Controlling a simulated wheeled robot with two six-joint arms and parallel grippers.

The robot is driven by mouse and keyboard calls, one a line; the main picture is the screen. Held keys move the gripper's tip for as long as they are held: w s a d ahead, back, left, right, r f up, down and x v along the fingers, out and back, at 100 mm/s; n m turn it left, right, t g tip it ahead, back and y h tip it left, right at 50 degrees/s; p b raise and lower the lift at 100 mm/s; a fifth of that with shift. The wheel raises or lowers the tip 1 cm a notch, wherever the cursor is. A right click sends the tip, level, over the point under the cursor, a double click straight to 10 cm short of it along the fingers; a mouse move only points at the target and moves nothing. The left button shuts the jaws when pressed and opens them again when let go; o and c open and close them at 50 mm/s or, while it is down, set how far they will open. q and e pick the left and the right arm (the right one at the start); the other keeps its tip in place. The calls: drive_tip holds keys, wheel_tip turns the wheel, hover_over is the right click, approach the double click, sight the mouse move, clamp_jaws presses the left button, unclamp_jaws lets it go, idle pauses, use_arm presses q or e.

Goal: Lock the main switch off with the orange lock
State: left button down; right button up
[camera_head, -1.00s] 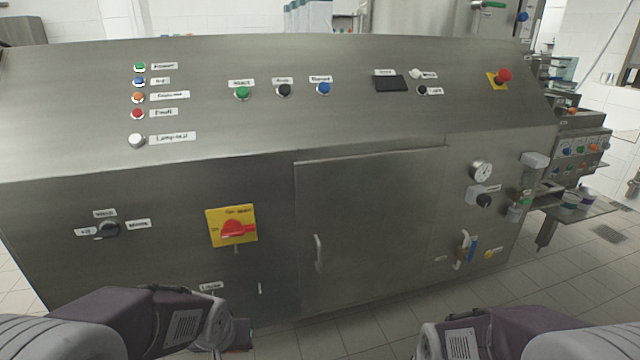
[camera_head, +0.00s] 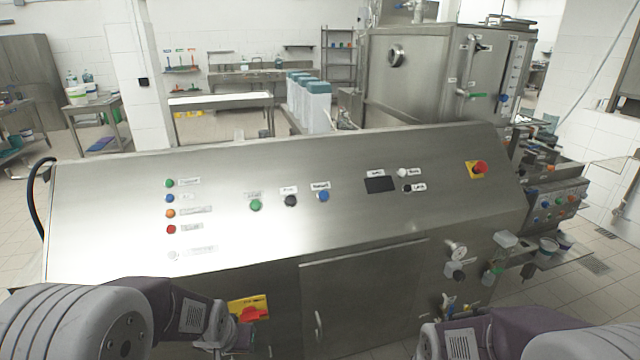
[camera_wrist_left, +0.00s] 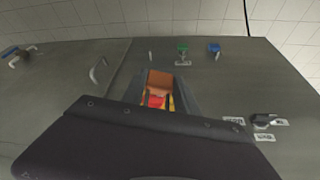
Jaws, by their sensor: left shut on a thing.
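The main switch (camera_head: 252,313) has a red handle on a yellow plate on the cabinet front, at the bottom of the head view. My left arm stands just left of it there and covers the plate's lower left. In the left wrist view my left gripper (camera_wrist_left: 160,92) is shut on the orange lock (camera_wrist_left: 160,79). Red and yellow of the main switch (camera_wrist_left: 157,102) show close by the lock, partly hidden by the gripper body. I cannot tell whether lock and switch touch. My right gripper is out of view; only my right wrist shows.
In the left wrist view a green item (camera_wrist_left: 183,48) and a blue item (camera_wrist_left: 214,48) sit on the cabinet front, with a bare hook (camera_wrist_left: 150,56) beside them. A selector knob (camera_wrist_left: 264,120) is at the right and a door handle (camera_wrist_left: 98,70) at the left.

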use_arm(q)
drive_tip(key=shift+r, duration=0.45)
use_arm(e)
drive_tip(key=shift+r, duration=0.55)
use_arm(q)
drive_tip(key=shift+w, duration=0.1)
